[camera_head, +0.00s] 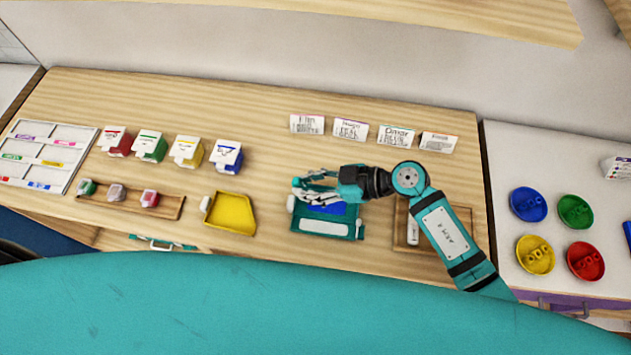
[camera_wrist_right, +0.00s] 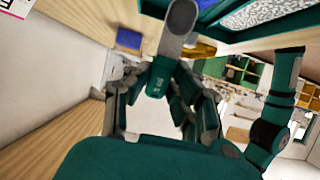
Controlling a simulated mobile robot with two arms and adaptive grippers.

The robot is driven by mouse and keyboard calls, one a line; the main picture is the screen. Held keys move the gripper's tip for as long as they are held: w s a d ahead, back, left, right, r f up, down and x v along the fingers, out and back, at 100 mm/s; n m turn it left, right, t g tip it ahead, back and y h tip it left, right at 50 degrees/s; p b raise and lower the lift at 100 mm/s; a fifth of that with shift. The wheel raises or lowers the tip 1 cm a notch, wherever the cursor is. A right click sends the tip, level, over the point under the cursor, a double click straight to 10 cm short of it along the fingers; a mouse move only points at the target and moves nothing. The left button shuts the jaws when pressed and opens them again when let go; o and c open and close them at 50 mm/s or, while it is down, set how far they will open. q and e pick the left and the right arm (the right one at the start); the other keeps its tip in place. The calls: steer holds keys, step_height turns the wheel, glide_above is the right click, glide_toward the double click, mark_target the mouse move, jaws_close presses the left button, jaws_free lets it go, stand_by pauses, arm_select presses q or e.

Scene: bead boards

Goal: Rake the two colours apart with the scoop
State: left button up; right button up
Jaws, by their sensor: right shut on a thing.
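My right gripper (camera_head: 315,188) is over the teal tray (camera_head: 297,222) on the wooden table and hides part of it. A blue patch and a white strip show in the tray; single beads are too small to tell. In the right wrist view the gripper (camera_wrist_right: 155,95) is shut on a narrow tool with a rounded grey end (camera_wrist_right: 180,18), which looks like the scoop. Its working edge is hidden, and I cannot tell whether it touches the tray. A yellow pan (camera_head: 231,213) with a white knob lies left of the tray. My left gripper is not in view.
Several coloured boxes (camera_head: 187,151) and white cards (camera_head: 350,129) stand behind. A wooden rack (camera_head: 168,206) and a white sorting board (camera_head: 27,169) are at left. A wooden tray (camera_head: 462,216) lies under my right arm. Coloured dishes (camera_head: 528,204) stand on the right table.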

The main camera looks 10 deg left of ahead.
steer(key=shift+d+p, duration=1.15)
steer(key=shift+d, duration=2.4)
steer(key=shift+r+p, duration=2.45)
steer(key=shift+p, duration=0.2)
